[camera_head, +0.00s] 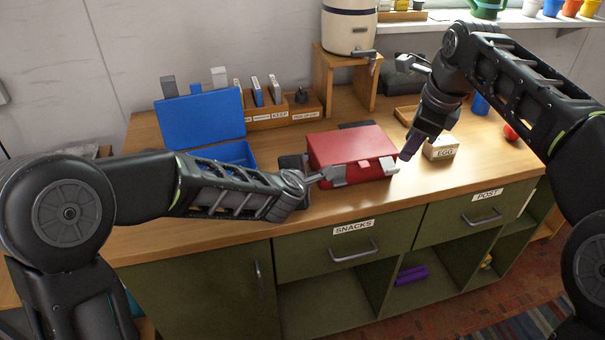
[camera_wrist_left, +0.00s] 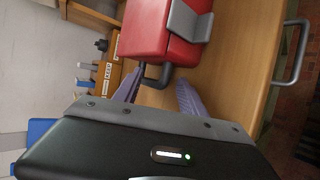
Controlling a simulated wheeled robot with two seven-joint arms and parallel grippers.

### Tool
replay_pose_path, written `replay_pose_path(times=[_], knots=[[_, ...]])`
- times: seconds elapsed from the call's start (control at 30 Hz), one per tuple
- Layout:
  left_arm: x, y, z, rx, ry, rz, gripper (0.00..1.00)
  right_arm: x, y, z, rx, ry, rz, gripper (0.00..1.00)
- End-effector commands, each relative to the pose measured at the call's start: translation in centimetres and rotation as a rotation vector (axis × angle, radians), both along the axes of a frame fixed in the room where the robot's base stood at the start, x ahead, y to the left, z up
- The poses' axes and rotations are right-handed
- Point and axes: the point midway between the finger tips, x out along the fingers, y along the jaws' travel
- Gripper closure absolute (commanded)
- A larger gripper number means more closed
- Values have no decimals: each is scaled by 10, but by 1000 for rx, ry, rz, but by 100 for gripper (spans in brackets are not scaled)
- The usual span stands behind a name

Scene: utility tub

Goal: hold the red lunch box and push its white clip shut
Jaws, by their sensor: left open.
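The red lunch box (camera_head: 350,146) sits lid-down on the wooden counter, its front facing me. My left gripper (camera_head: 318,178) is at the box's left end. In the left wrist view its fingers (camera_wrist_left: 158,92) are open, with a dark handle (camera_wrist_left: 155,80) of the box between their tips; the red box (camera_wrist_left: 160,30) and one pale clip (camera_wrist_left: 188,20) lie beyond. My right gripper (camera_head: 405,156) points down just right of the right clip; whether its fingers are apart is unclear.
A white box marked EGG (camera_head: 441,149) stands close to the right gripper. An open blue box (camera_head: 202,118) is at the left, with wooden organisers (camera_head: 268,122) behind. A dispenser on a wooden stand (camera_head: 323,80) is at the back. The counter's front edge is near the lunch box.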

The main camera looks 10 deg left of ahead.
Motion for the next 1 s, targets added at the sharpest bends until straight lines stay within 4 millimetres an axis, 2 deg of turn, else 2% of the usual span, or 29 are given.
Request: replay_pose_path(times=[0.1,0.7,1.0], knots=[[0,0,0,0,0,0,52,0,0,0,0,0,0,64],[-1,0,0,0,2,0,100,0,0,0,0,0,0,64],[-1,-1,-1,-2,3,-1,100,0,0,0,0,0,0,64]])
